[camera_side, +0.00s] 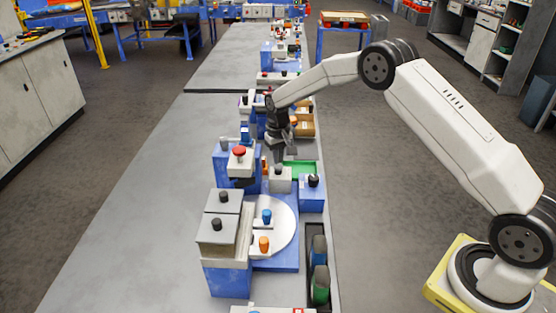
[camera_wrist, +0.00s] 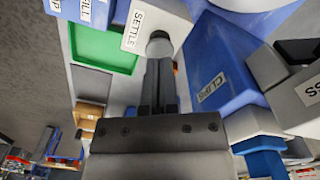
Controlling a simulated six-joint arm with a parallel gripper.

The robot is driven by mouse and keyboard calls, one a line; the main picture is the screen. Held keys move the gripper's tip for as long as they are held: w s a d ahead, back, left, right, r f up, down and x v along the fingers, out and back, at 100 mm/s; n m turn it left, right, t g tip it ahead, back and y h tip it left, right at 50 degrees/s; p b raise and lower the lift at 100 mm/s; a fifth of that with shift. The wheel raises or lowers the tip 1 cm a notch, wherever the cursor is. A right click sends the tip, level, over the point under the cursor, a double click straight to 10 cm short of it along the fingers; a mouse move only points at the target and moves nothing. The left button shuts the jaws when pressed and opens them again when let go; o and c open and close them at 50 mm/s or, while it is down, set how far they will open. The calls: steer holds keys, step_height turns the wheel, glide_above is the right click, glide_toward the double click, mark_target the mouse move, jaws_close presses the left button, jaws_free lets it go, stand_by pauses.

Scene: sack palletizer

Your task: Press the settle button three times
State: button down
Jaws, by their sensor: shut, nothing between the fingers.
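The settle button is a round dark knob (camera_wrist: 159,40) on a white box labelled SETTLE (camera_wrist: 150,18) in the wrist view. In the side view, a small white box (camera_side: 281,182) with a dark button (camera_side: 278,169) stands mid-bench under my gripper (camera_side: 277,158). In the wrist view my gripper's dark fingers (camera_wrist: 159,66) are together and empty, pointing at the button. The fingertips overlap its lower edge in the picture; I cannot tell whether they touch it. The fingers hide part of the button.
A box with a red button (camera_side: 239,152) stands left of the settle box. A green tray (camera_side: 303,169) and a blue box with a black knob (camera_side: 313,181) are at its right. A white turntable (camera_side: 283,225) lies nearer. A CLIPS bin (camera_wrist: 215,75) is close by. The bench's left side is clear.

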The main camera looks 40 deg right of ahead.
mark_target(278, 166)
steer(key=shift+f, duration=1)
stand_by(0.8)
steer(key=shift+r, duration=1)
steer(key=shift+f, duration=1.15)
steer(key=shift+r, duration=1.15)
stand_by(0.3)
step_height(278, 166, up, 7)
stand_by(0.9)
